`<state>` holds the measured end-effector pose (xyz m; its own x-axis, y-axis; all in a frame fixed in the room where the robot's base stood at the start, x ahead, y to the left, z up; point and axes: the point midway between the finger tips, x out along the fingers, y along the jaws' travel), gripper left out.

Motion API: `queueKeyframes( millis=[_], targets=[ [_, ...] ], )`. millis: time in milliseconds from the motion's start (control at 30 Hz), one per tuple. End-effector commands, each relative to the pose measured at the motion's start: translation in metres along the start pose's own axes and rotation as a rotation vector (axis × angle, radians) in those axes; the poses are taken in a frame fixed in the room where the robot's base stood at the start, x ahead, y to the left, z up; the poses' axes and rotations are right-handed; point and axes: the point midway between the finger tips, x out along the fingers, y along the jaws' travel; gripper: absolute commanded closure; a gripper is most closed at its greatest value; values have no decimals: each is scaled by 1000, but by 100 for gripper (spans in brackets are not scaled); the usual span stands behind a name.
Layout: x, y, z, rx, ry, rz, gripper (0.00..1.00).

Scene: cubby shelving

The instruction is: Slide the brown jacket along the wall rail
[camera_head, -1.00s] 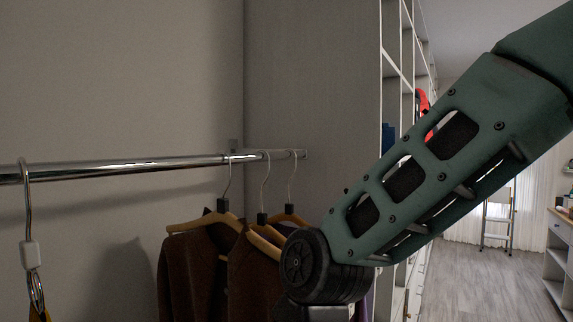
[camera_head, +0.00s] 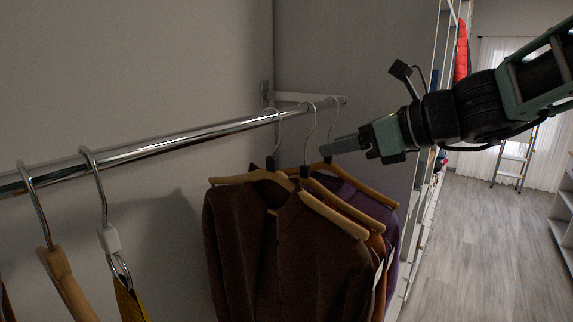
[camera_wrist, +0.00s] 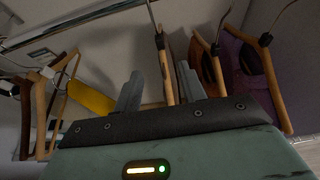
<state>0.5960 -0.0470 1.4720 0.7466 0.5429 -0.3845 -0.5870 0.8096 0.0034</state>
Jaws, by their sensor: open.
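The brown jacket (camera_head: 270,240) hangs on a wooden hanger at the far right part of the chrome wall rail (camera_head: 190,137), as the nearest of three garments bunched there. My gripper (camera_head: 325,148) comes in from the right at hook height, its fingertips close to these hangers. In the wrist view, my two grey fingers (camera_wrist: 160,88) are apart. A wooden hanger (camera_wrist: 166,78), probably the jacket's, shows edge-on in the gap between them. I cannot tell how deep it sits between the fingers, and nothing is gripped.
Rust-orange (camera_head: 376,246) and purple (camera_head: 350,186) garments hang just behind the jacket, near the rail's end bracket. Hangers at the left hold a yellow garment (camera_head: 130,300). The rail between the groups is bare. White shelving (camera_head: 425,200) stands at the right.

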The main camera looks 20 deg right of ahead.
Motion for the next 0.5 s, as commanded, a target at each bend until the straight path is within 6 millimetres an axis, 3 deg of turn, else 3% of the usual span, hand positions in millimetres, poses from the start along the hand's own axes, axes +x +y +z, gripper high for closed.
queueKeyframes(
  millis=[33,500],
  targets=[
    [7,1,-6,-5,-1,3,59],
    [49,2,-6,-5,-3,2,59]
  ],
)
